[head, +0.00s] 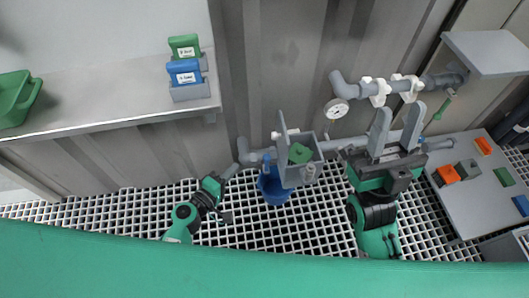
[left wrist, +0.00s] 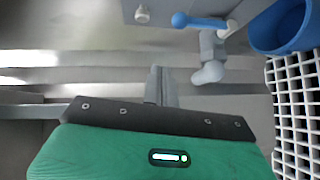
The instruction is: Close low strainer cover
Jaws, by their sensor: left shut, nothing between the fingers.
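The low strainer is a grey open-topped box (head: 307,172) on the pipe by the wall, with a green piece (head: 299,153) inside. Its cover (head: 283,128) appears as a thin grey plate standing up at the box's left edge, so it is open. My left gripper (head: 234,169) is shut and empty, left of the box and apart from the cover. Its closed fingers also show in the left wrist view (left wrist: 161,86). My right gripper (head: 397,128) is open and empty, its fingers pointing up, to the right of the box near the pipes.
A blue bucket (head: 273,188) stands under the strainer, below a blue valve handle (head: 267,161). A gauge (head: 336,108) and upper pipe (head: 405,86) are at right. A shelf (head: 110,100) holds green and blue blocks. A grey table (head: 480,195) stands far right. The floor is white grating.

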